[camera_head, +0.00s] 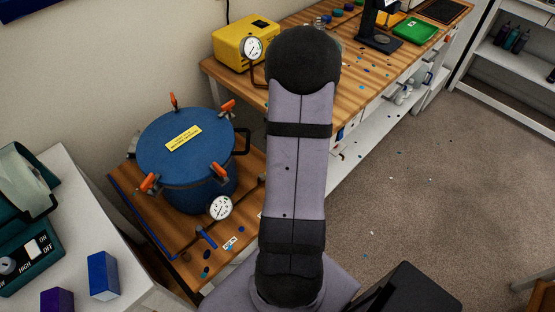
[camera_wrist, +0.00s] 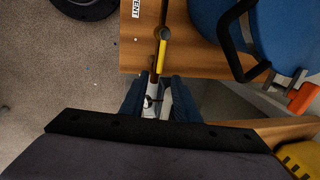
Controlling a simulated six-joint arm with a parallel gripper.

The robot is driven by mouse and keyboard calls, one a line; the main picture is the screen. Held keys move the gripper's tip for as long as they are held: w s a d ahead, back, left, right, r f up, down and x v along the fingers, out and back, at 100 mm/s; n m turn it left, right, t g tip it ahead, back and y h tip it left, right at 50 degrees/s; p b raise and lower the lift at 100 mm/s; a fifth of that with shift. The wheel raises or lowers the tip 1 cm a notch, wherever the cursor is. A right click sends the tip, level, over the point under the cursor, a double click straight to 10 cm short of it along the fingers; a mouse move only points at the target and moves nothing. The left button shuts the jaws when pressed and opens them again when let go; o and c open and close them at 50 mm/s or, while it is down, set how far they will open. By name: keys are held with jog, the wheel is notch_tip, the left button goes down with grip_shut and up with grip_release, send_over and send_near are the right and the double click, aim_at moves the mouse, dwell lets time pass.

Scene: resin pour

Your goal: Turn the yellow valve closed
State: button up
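The yellow valve handle (camera_wrist: 162,54) shows in the wrist view as a thin bar at the edge of a wooden board, just ahead of my gripper. It lies nearly in line with the gap between my fingers. My gripper (camera_wrist: 157,88) is open, its two dark fingers apart, one on each side of the gap. I cannot tell whether the near end of the handle reaches between the fingertips. In the head view my own arm hides the yellow valve and my gripper.
A blue pot (camera_head: 187,155) with orange clamps stands on a wooden stand (camera_head: 165,232); its black handle (camera_wrist: 228,45) is close right of the valve. A gauge (camera_head: 220,207) and a blue valve handle (camera_head: 206,237) sit in front. A workbench (camera_head: 300,32) stands behind. Floor is open at right.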

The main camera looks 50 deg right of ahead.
jog(key=shift+w+f, duration=0.2)
jog(key=shift+f, duration=0.85)
jog(key=shift+w+f, duration=0.25)
jog(key=shift+f, duration=0.85)
jog(key=shift+w+f, duration=0.2)
jog(key=shift+f, duration=0.85)
grip_shut()
